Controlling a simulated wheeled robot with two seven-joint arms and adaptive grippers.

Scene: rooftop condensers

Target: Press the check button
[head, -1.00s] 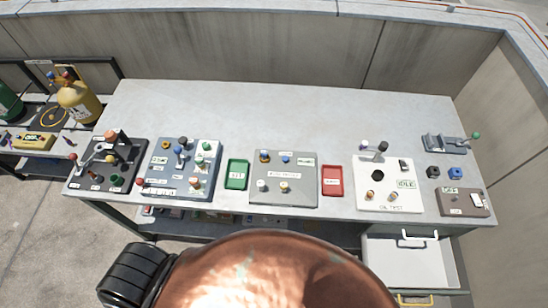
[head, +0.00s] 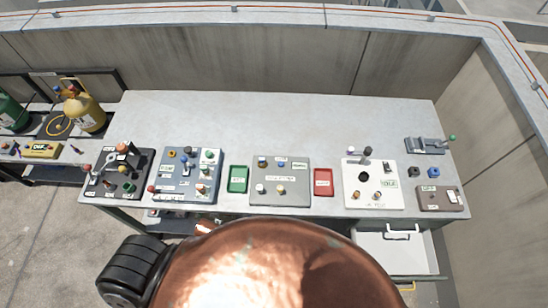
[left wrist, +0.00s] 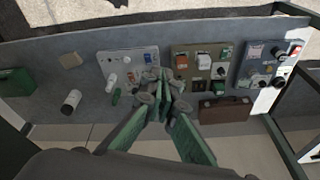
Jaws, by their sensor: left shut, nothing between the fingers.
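In the head view, several control panels stand in a row on the grey bench. A white panel marked OIL TEST (head: 388,200) has a dark round hole, knobs and a green IDLE label. A grey panel (head: 281,198) with small knobs is in the middle. A blue-grey panel (head: 171,183) and a dark panel (head: 107,186) are at the left. I cannot tell which control is the check button. My left gripper (left wrist: 168,98) shows only in the left wrist view, with green fingers shut and empty, in front of a pale panel (left wrist: 125,62). Contact is unclear. My right gripper is out of view.
A green tray (head: 238,188) and a red tray (head: 323,190) flank the middle panel. A grey panel (head: 429,204) and a lever fixture (head: 424,146) are at the right. An open drawer (head: 400,260) juts out below. The back of the bench (head: 270,115) is clear.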

